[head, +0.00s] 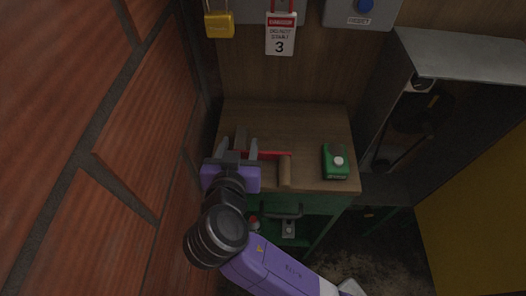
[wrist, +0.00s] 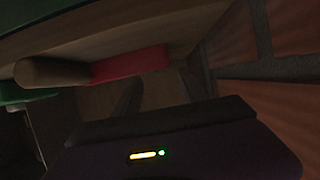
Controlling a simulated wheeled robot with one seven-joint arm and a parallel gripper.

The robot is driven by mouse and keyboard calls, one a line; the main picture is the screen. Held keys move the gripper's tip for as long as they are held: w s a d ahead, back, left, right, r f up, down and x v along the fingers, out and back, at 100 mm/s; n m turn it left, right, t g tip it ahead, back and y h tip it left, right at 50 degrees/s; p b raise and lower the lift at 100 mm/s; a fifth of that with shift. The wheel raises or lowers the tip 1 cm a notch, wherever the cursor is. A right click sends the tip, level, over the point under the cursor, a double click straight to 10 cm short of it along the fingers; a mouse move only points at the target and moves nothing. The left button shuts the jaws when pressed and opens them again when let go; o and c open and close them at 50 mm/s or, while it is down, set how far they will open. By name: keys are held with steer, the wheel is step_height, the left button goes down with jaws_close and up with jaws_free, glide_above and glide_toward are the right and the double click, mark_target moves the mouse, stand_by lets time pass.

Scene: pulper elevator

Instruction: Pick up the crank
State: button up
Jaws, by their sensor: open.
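The crank (head: 268,153) lies on the wooden top of a green cabinet in the head view. It has a red arm and a tan wooden handle (head: 285,171) at its right end. My gripper (head: 238,149) is open at the crank's left end, with its fingers apart around that end or just above it; I cannot tell whether they touch it. A grey piece between the fingers may be part of the crank. In the wrist view, the red arm (wrist: 130,64) and the handle (wrist: 52,72) show at upper left, and the crank's far end is hidden.
A green box (head: 335,163) with a pale button sits on the right of the cabinet top (head: 315,125). A brick wall (head: 130,150) stands close on the left. A grey metal housing (head: 460,55) is at right.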

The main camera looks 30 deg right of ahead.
mark_target(241, 135)
steer(key=p+x, duration=0.1)
steer(key=x, duration=0.4)
steer(key=shift+w+f, duration=0.25)
steer(key=shift+w, duration=0.15)
steer(key=shift+c, duration=0.4)
jaws_close()
